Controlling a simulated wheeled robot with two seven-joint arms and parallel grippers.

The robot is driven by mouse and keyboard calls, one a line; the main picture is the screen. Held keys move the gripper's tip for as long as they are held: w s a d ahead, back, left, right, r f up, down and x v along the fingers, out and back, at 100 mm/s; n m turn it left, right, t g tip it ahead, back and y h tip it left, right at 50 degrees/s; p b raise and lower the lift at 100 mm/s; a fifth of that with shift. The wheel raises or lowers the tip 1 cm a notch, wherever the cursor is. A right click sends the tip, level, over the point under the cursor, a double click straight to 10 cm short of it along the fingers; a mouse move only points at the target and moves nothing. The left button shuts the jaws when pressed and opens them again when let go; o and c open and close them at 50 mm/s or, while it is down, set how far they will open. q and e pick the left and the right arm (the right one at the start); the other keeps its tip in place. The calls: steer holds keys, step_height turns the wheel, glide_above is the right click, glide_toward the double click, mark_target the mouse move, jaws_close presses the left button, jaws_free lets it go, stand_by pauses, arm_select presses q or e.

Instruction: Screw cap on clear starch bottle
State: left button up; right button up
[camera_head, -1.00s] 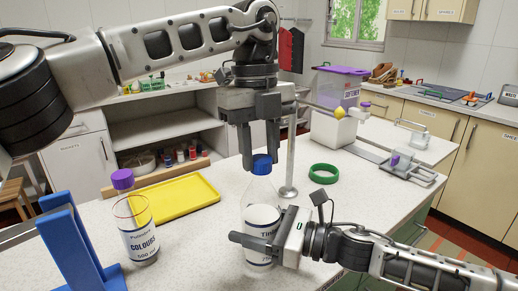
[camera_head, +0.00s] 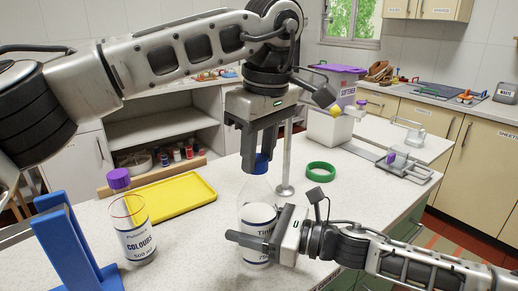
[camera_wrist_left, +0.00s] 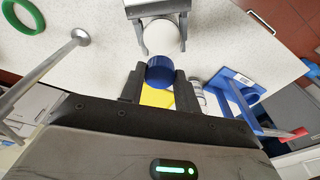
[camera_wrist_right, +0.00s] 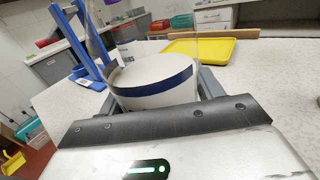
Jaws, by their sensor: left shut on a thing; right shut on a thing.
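A clear bottle (camera_head: 258,192) with a white label stands upright on the speckled counter. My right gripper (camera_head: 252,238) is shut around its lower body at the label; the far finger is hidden. The white label with a blue band fills the middle of the right wrist view (camera_wrist_right: 155,82). A blue cap (camera_head: 262,166) is at the bottle's neck. My left gripper (camera_head: 259,158) points down from above and is shut on the cap. The cap also shows between the fingertips in the left wrist view (camera_wrist_left: 160,70). I cannot tell how far the cap sits on the thread.
A "Colours" bottle with a purple cap (camera_head: 133,225) stands to the left, beside a blue stand (camera_head: 72,245). A yellow tray (camera_head: 170,200) lies behind. A metal post (camera_head: 287,160) rises close behind the left gripper. A green ring (camera_head: 320,172) lies to the right.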

arm_select(q)
steer(key=m, duration=0.5)
steer(key=shift+s+a+m+h, duration=0.1)
steer(key=shift+m+h, duration=0.2)
steer(key=shift+m, duration=0.1)
steer(key=m, duration=0.2)
steer(key=shift+m, duration=0.4)
steer(key=m+h, duration=0.1)
steer(key=m, duration=0.4)
steer(key=shift+a+m, duration=0.1)
steer(key=shift+m, duration=0.2)
steer(key=o, duration=0.9)
steer(key=shift+o, duration=0.2)
steer(key=shift+r, duration=2.2)
steer(key=shift+c, duration=0.2)
